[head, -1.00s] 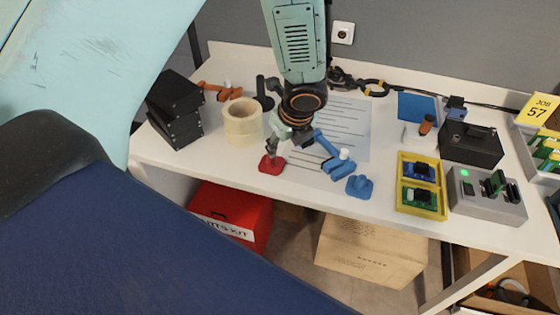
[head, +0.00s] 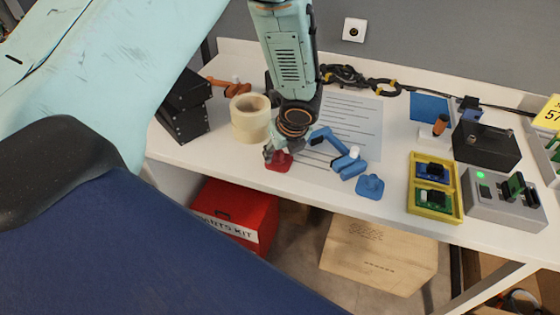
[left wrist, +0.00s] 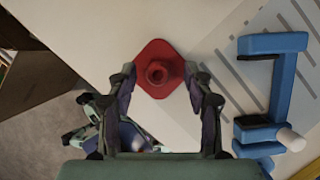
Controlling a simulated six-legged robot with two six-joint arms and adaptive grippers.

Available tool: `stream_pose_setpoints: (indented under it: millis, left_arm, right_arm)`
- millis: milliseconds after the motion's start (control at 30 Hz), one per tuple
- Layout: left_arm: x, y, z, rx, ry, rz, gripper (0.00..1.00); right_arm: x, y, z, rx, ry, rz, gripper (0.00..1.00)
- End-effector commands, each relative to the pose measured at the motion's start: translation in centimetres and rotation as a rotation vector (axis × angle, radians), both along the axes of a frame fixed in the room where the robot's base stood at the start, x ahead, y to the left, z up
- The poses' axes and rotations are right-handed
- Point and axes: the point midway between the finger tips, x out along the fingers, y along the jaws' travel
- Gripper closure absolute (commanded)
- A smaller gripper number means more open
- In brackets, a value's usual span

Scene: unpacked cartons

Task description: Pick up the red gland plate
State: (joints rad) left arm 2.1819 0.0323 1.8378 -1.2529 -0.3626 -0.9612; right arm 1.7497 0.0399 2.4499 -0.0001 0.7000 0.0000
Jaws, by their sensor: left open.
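The red gland plate (head: 279,161) lies on the white table near its front edge. In the left wrist view the red gland plate (left wrist: 159,70) is a rounded red diamond with a raised round hub, just beyond the fingertips. My left gripper (head: 272,153) is right above and behind it in the head view and covers part of it. In the left wrist view my left gripper (left wrist: 164,82) is open, its two fingers apart at either side of the plate's near corner, with nothing held. My right gripper is not in view.
A blue arm-shaped part (head: 338,154) and a blue plate (head: 370,187) lie right of the red plate. A tape roll (head: 250,118) and black boxes (head: 184,108) stand to the left. A yellow tray (head: 434,209) and grey device (head: 506,201) stand further right.

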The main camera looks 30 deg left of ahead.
Motion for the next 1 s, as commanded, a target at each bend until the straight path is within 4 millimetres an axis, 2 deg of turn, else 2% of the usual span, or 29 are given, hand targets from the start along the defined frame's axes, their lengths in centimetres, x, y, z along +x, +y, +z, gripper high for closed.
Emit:
stream_pose_setpoints:
  millis: [133, 733, 1000]
  left_arm:
    - [-0.01, 0.00, 0.07, 0.000, 0.000, 0.000, 0.48]
    - [-0.04, -0.02, 0.08, 0.000, 0.001, 0.000, 0.99]
    - [-0.04, -0.01, 0.08, 0.000, 0.001, 0.000, 1.00]
  right_arm:
    - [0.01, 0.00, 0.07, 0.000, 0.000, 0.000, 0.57]
    - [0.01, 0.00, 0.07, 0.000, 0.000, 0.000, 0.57]
    - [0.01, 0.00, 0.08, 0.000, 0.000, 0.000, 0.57]
